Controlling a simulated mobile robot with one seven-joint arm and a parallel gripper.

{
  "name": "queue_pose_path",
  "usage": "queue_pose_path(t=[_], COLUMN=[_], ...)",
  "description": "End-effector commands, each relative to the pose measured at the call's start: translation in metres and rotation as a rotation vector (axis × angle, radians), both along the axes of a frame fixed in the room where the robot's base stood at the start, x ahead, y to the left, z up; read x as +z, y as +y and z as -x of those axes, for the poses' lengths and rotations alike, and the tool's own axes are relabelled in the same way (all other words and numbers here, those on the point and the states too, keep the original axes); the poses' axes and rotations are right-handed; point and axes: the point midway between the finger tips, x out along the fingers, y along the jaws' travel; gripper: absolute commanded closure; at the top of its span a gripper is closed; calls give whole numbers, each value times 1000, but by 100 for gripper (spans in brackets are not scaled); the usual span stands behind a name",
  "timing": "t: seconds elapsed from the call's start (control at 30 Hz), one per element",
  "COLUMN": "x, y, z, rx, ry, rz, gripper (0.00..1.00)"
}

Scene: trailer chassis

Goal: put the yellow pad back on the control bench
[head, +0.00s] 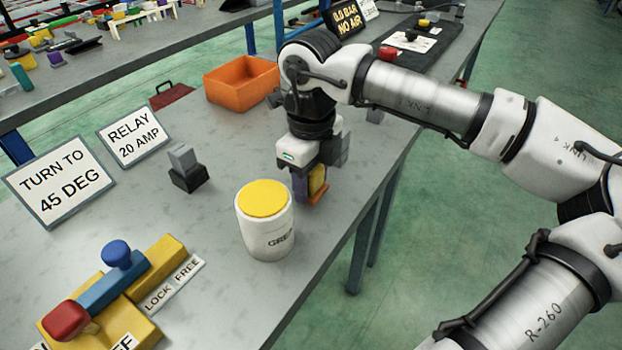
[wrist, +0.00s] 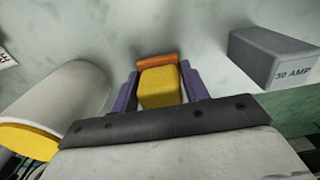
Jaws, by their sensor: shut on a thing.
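The yellow pad (head: 317,179) has an orange end at its lower side. My gripper (head: 309,188) is shut on it near the right edge of the grey bench (head: 225,225). In the wrist view the pad (wrist: 158,87) sits between the two purple fingers of my gripper (wrist: 158,90), with its orange end pointing away from the wrist. The pad is low over the bench; I cannot tell whether it touches the top. My gripper hides part of the pad in the head view.
A white tub (head: 266,229) with a yellow lid stands close to the gripper's left. A grey block (wrist: 275,58) marked 30 AMP is close on the other side. An orange bin (head: 241,84) stands behind. Signs and a yellow-blue lever fixture (head: 120,285) occupy the left.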

Motion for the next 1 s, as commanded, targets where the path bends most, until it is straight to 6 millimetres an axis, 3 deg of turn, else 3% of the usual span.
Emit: queue_pose_path(t=[0.43, 0.47, 0.6, 1.0], x=[-12, -10, -10, -3], y=[0, 0, 0, 0], z=[0, 0, 0, 0], rx=[1, 1, 1, 0], ry=[-1, -1, -1, -1], rz=[1, 1, 1, 1], gripper=[76, 51, 33, 33])
